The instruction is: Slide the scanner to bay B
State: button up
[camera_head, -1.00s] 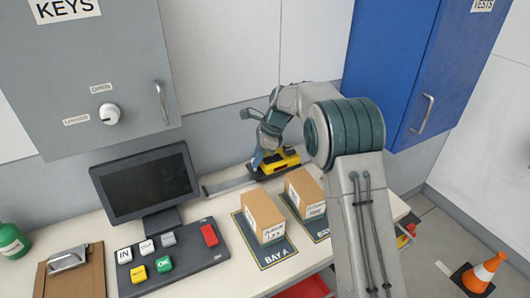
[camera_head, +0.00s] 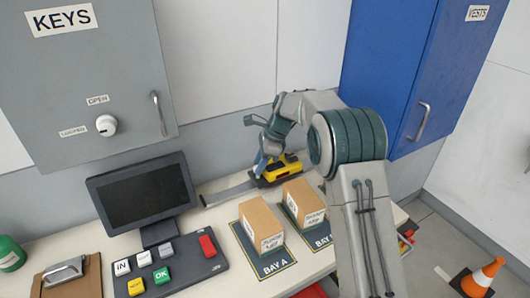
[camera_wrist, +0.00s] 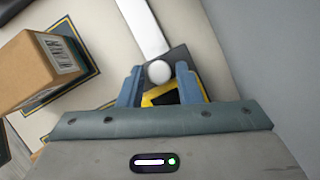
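The yellow and black scanner (camera_head: 277,171) sits on a flat grey rail (camera_head: 228,192) at the back of the counter, near the wall. It also shows in the wrist view (camera_wrist: 160,98), partly hidden by my gripper, with a round white knob (camera_wrist: 158,72) on a dark plate. My gripper (camera_wrist: 159,70) is over the scanner with its blue fingers apart, one on each side of the knob. A small gap seems to show beside the knob. The bay A mat (camera_head: 275,268) holds a box. The mat to its right (camera_head: 322,243) has its label partly hidden by my arm.
Cardboard boxes (camera_head: 261,226) and (camera_head: 303,204) stand on the mats, in front of the rail. A monitor (camera_head: 145,195) and a button panel (camera_head: 185,268) are at left. A grey key cabinet (camera_head: 130,75) and a blue cabinet (camera_head: 400,80) hang above.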

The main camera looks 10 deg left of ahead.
aim_at(275, 169)
jog(key=b+v, duration=0.1)
jog(key=v, duration=1.2)
jog(key=shift+r, duration=0.2)
jog(key=s+d+r+n+t+h, duration=0.1)
jog(key=s+d+r+n, duration=0.1)
jog(key=s+d+n, duration=0.35)
jog(key=s+d+r+n+t+h, duration=0.1)
jog(key=s+d+r+n+t, duration=0.15)
jog(key=s+d, duration=0.55)
jog(key=s+d+f+n, duration=0.2)
jog(key=s, duration=0.5)
jog(key=s+d+f+n+t+h, duration=0.1)
jog(key=s+f+n, duration=0.2)
jog(key=s, duration=0.4)
jog(key=s+d+f+n+h, duration=0.1)
jog(key=s+d+f+n, duration=0.1)
jog(key=s, duration=0.6)
jog(key=shift+d+f+n, duration=0.3)
jog(key=shift+f, duration=0.25)
